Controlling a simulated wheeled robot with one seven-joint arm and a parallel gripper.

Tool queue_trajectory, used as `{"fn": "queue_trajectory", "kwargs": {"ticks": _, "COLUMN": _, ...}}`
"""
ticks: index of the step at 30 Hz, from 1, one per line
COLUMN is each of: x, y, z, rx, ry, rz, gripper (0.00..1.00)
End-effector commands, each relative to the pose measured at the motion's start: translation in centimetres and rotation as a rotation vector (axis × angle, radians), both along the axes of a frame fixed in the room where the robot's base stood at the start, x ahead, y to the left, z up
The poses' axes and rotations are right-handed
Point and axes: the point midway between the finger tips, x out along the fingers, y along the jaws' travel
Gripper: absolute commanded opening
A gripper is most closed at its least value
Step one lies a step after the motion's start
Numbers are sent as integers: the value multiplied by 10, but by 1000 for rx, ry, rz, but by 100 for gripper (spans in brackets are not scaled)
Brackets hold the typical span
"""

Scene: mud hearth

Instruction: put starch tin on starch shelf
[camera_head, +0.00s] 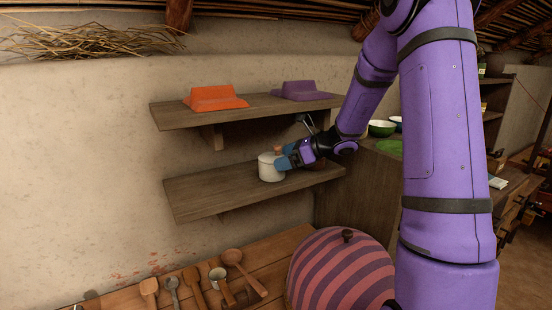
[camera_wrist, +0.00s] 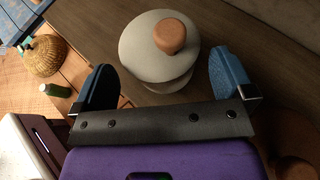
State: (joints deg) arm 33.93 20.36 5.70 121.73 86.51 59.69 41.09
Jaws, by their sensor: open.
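A pale lidded tin (camera_head: 268,168) with a brown knob stands upright on the lower wall shelf (camera_head: 210,193); I take it to be the starch tin. My gripper (camera_head: 285,160) is at that shelf, just right of the tin. In the wrist view the tin (camera_wrist: 158,58) lies ahead of my gripper (camera_wrist: 165,85), roughly between the two blue fingertips. The jaws are open, with a gap showing at the left finger. Whether the right finger touches the tin is hard to tell. No label shows which shelf is the starch shelf.
An upper shelf (camera_head: 235,112) holds an orange block-like item (camera_head: 215,97) and a purple one (camera_head: 300,90). Below, a wooden table (camera_head: 265,258) carries several spoons and ladles and a striped round lidded thing (camera_head: 343,272). Bowls (camera_head: 381,128) stand on a cabinet at right. The lower shelf's left part is bare.

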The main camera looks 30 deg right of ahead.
Motion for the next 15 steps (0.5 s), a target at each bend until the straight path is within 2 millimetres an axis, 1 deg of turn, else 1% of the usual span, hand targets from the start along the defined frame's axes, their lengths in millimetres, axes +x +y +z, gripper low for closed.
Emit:
{"fn": "queue_trajectory", "kwargs": {"ticks": 1, "x": -8, "y": -9, "z": 0, "rx": 0, "ry": 0, "rz": -4, "gripper": 100}}
{"fn": "queue_trajectory", "kwargs": {"ticks": 3, "x": -19, "y": -19, "z": 0, "rx": 0, "ry": 0, "rz": -4, "gripper": 100}}
{"fn": "queue_trajectory", "kwargs": {"ticks": 9, "x": -47, "y": -46, "z": 0, "rx": 1, "ry": 0, "rz": -4, "gripper": 100}}
{"fn": "queue_trajectory", "kwargs": {"ticks": 15, "x": -64, "y": -63, "z": 0, "rx": 0, "ry": -1, "rz": -2, "gripper": 100}}
